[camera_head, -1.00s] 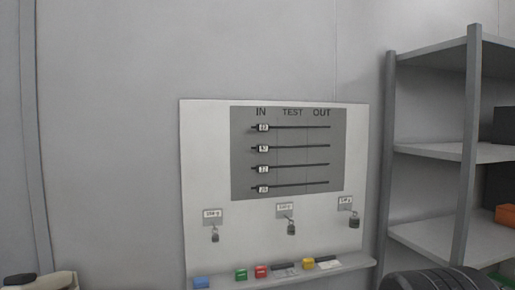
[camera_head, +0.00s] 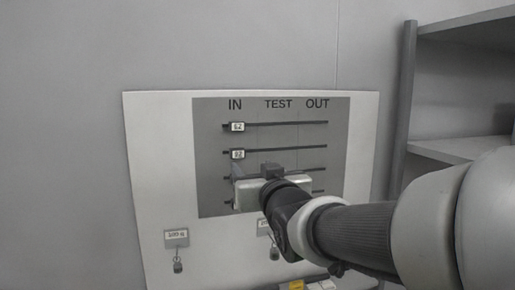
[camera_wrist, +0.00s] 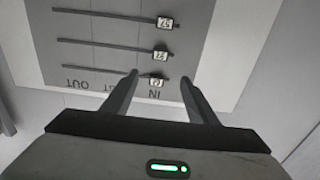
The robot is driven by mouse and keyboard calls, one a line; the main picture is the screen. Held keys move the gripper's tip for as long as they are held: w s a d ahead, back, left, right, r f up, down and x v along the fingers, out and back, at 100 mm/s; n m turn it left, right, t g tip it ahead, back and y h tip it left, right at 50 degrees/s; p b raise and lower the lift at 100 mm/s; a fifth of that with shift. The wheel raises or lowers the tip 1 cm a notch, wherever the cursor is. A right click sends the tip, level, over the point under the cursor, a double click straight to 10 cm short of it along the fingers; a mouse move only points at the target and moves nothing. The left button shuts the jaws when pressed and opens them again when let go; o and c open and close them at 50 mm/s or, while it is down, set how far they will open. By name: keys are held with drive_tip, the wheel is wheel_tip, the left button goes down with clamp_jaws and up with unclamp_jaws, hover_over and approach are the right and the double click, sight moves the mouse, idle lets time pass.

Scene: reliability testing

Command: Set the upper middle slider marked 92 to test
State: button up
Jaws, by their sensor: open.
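A grey slider panel (camera_head: 208,190) is marked IN, TEST and OUT along its top. The upper middle slider (camera_head: 237,154), in the second row, sits at the IN end of its track; its number is blurred. The top slider (camera_head: 237,127) is also at IN. The wrist view shows the panel upside down. There my gripper (camera_wrist: 160,77) is open and empty, with the top slider (camera_wrist: 155,83) between its fingers in the picture and the upper middle slider (camera_wrist: 159,55) just above.
The white board (camera_head: 150,170) carries padlocks with labels (camera_head: 176,238) below the panel. A grey shelf (camera_head: 450,148) stands at the right, beyond my arm. The wall left of the board is clear. Small coloured items (camera_head: 297,285) sit at the bottom ledge.

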sight(239, 152)
drive_tip(key=p+x, duration=0.1)
drive_tip(key=x, duration=1.5)
drive_tip(key=shift+w+a+f, duration=0.1)
drive_tip(key=shift+w, duration=0.2)
drive_tip(key=c, duration=1.3)
clamp_jaws()
